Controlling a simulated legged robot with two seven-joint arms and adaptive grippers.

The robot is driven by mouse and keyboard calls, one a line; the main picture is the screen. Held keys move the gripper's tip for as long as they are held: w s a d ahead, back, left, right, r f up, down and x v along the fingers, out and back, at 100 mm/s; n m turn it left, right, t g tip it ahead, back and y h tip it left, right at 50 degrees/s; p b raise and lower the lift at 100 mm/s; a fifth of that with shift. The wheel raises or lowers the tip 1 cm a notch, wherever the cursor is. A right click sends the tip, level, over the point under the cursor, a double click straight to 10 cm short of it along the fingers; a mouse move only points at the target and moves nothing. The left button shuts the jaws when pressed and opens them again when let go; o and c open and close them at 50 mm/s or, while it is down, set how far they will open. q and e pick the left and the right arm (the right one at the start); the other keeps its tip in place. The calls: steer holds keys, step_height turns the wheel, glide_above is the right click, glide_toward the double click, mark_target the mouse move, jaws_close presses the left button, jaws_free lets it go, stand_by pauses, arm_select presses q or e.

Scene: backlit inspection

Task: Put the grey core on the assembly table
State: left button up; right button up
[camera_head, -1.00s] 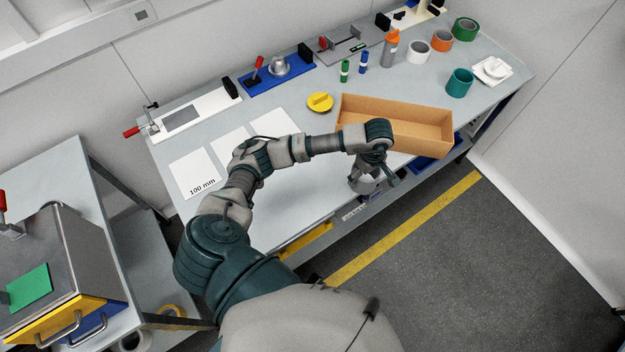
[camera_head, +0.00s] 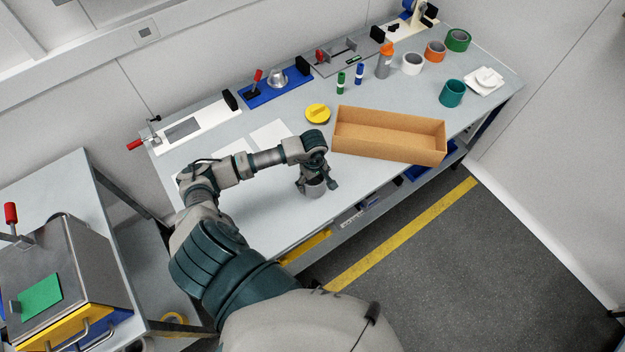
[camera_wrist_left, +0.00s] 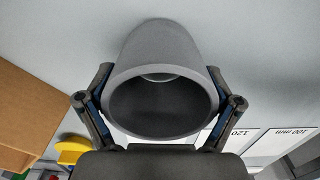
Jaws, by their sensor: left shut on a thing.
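The grey core (camera_head: 315,189) is a hollow grey cylinder. My left gripper (camera_head: 315,178) is shut on it, with one finger on each side. In the left wrist view the core (camera_wrist_left: 161,100) shows its open end toward the camera, between the two fingers (camera_wrist_left: 160,98). In the head view the core is over the front part of the assembly table (camera_head: 250,205), left of the cardboard box. I cannot tell whether its lower end touches the tabletop. My right gripper is not in view.
An open cardboard box (camera_head: 390,149) stands right of the core, and a yellow object (camera_head: 317,114) lies behind. White marked sheets (camera_head: 270,133) lie at the left. Tape rolls (camera_head: 412,64), markers (camera_head: 359,74) and fixtures (camera_head: 275,85) line the back. The front left tabletop is clear.

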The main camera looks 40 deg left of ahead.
arm_select(q)
steer(key=shift+f, duration=0.3)
steer(key=shift+a+f, duration=0.15)
steer(key=shift+a, duration=0.05)
steer(key=o, duration=0.9)
steer(key=shift+a, duration=0.1)
steer(key=shift+a+f, duration=0.1)
steer(key=shift+a, duration=0.05)
steer(key=shift+d+r, duration=0.25)
steer(key=shift+r, duration=0.15)
step_height(320, 180, up, 12)
steer(key=shift+f+b, duration=0.2)
steer(key=shift+b, duration=0.3)
